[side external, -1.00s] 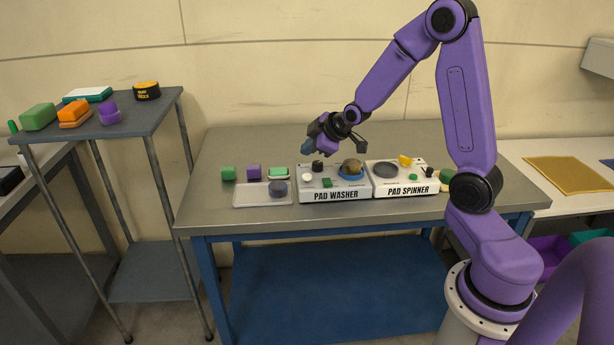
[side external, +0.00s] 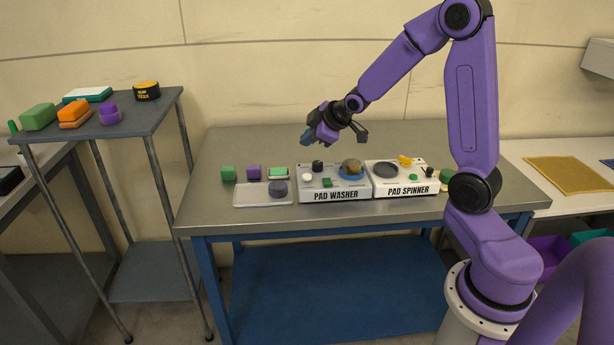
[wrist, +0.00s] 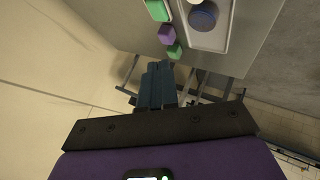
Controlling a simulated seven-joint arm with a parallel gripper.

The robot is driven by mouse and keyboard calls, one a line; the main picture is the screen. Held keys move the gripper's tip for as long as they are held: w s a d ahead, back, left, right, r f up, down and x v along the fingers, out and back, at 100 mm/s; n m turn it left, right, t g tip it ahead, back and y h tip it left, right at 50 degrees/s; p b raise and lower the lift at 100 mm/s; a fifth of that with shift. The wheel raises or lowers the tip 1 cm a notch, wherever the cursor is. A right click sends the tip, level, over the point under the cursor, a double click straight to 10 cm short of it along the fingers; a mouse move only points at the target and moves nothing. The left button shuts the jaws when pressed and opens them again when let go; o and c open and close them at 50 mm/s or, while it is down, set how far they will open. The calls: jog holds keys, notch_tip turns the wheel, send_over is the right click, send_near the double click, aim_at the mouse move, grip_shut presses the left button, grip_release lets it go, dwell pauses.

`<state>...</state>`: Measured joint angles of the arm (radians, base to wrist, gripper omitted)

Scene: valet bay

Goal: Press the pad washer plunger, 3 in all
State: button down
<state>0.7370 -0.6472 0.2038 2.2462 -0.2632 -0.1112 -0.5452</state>
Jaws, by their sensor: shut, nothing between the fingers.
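The pad washer (side external: 335,196) is a white labelled box on the table in the side view. On its top stand a black cylinder (side external: 318,165), a white round knob (side external: 307,177), a green piece (side external: 327,183) and a blue dish (side external: 351,176) with a brownish pad (side external: 351,165) in it. I cannot tell for sure which part is the plunger. My gripper (side external: 307,139) is shut and empty, raised above and behind the washer's left end, touching nothing. Its closed blue fingers also show in the wrist view (wrist: 158,84), where the washer is out of view.
The pad spinner (side external: 405,189) adjoins the washer on the right. A pale tray (side external: 250,197) with a dark blue pad (side external: 278,188) lies to the left. Green (side external: 228,173) and purple (side external: 254,172) blocks stand behind it. The table's back is clear.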

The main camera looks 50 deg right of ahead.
aim_at(309, 177)
jog(key=shift+d+r, duration=0.1)
jog(key=shift+r, duration=0.4)
jog(key=shift+f, duration=0.1)
jog(key=shift+f, duration=4.35)
jog(key=shift+f, duration=0.1)
jog(key=shift+f, duration=0.3)
jog(key=shift+f, duration=0.75)
jog(key=shift+r, duration=1.15)
